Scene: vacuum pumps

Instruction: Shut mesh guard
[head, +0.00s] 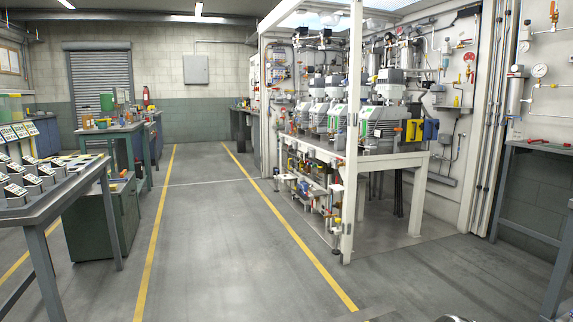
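A white-framed enclosure (351,130) stands right of centre around a white bench (385,160) that carries several vacuum pumps (380,125). Its front is open on the side facing me, and the pumps show through it. I cannot make out a mesh panel for certain at this distance. A tall white upright with pipes (487,120) stands at the right end of the enclosure. Neither of my grippers is in view. A small grey rounded part shows at the bottom edge, right of centre, too cut off to identify.
A clear grey aisle (215,240) with yellow lines runs from me to the back wall. A table with several small devices (50,185) stands at the left, green cabinets beside it. A dark bench (540,148) with a red-handled tool is at the right edge.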

